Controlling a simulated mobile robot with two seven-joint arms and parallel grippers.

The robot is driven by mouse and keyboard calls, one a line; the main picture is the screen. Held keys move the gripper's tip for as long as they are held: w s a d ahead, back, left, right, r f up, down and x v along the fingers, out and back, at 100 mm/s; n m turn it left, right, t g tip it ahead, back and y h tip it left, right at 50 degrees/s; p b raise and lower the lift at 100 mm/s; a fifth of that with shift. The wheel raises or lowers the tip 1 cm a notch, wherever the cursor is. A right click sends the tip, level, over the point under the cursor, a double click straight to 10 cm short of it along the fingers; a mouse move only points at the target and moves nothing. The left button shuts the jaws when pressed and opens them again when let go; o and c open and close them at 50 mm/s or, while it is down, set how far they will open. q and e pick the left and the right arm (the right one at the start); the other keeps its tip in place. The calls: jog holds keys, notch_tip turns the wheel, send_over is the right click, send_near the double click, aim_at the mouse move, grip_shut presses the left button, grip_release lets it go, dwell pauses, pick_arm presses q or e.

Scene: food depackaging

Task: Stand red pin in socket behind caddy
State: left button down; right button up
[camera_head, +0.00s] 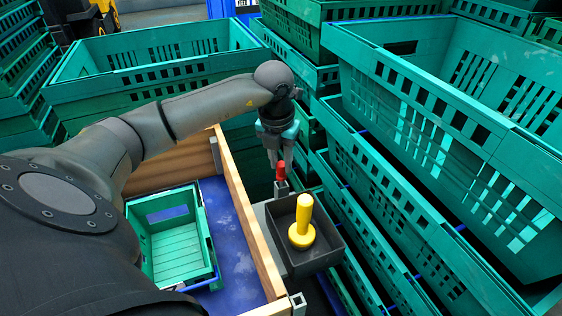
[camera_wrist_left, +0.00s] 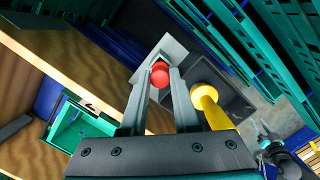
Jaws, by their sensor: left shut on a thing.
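The red pin (camera_head: 281,171) is upright between the fingertips of my left gripper (camera_head: 281,160), just behind the dark caddy (camera_head: 330,244). In the left wrist view its rounded red top (camera_wrist_left: 160,74) shows between the two fingers of the left gripper (camera_wrist_left: 160,80), which are shut on it. A grey socket block (camera_head: 281,188) is at the pin's lower end; whether the pin is seated in it I cannot tell. The caddy also shows in the wrist view (camera_wrist_left: 235,98), to the right of the pin.
A yellow pin (camera_head: 302,222) stands upright in the caddy, close to the left gripper's side in the wrist view. A wooden board wall (camera_head: 243,212) runs left of the caddy. Green crates (camera_head: 400,95) crowd the right, and a small green crate (camera_head: 207,225) lies left.

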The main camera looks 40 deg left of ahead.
pick_arm(q)
jog(key=shift+f, duration=0.15)
jog(key=c, duration=0.7)
grip_release()
jog(key=shift+o, duration=0.2)
pick_arm(e)
jog(key=shift+r, duration=0.15)
pick_arm(q)
jog(key=shift+r, duration=0.2)
pick_arm(e)
jog(key=shift+r, duration=0.1)
pick_arm(q)
notch_tip(320, 180, up, 12)
jog(key=s+p, duration=0.1)
jog(key=p, duration=0.3)
jog(key=shift+s+d, duration=0.25)
jog(key=shift+s, duration=0.1)
pick_arm(e)
jog(key=s+d+f, duration=0.4)
jog(key=s+f, duration=0.1)
jog(key=f, duration=0.1)
jog(key=shift+s+d+f, duration=0.15)
jog(key=shift+f, duration=0.1)
jog(key=shift+h, duration=0.3)
